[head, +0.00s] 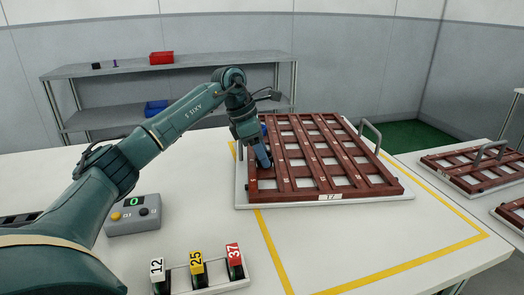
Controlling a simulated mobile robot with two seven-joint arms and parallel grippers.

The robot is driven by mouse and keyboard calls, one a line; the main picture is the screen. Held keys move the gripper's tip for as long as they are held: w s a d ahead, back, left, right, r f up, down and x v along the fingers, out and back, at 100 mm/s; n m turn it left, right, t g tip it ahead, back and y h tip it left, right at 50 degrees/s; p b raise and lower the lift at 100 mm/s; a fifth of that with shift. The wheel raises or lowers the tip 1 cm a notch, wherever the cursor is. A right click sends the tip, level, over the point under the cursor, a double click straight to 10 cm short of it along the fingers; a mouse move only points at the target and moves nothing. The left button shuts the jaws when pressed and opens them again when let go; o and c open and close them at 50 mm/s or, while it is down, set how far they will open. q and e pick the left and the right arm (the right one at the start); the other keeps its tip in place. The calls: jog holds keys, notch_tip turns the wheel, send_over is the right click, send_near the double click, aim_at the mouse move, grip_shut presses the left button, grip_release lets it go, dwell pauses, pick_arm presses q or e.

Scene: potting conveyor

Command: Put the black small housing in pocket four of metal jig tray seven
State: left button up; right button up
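A reddish-brown jig tray (330,196) with a grid of pale pockets lies on a white base on the table. Its front label is small and looks like 17 or 12. My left gripper (264,160) points down over the tray's left column of pockets. Its fingers are seen from the side, and something dark shows at their tips. I cannot tell whether that is a black small housing, a fingertip or part of the tray. No black housing can be made out clearly elsewhere. My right gripper is out of view.
A grey box with a green display (133,214) and a holder with several numbered tags (196,270) stand front left. More brown trays (478,168) are at the right. A back shelf (210,65) carries a red bin (161,58). The table's front middle is clear.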

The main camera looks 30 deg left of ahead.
pick_arm(q)
jog(key=shift+o, duration=1)
jog(key=shift+r, duration=0.15)
jog(key=p+v, duration=0.2)
jog(key=v, duration=1)
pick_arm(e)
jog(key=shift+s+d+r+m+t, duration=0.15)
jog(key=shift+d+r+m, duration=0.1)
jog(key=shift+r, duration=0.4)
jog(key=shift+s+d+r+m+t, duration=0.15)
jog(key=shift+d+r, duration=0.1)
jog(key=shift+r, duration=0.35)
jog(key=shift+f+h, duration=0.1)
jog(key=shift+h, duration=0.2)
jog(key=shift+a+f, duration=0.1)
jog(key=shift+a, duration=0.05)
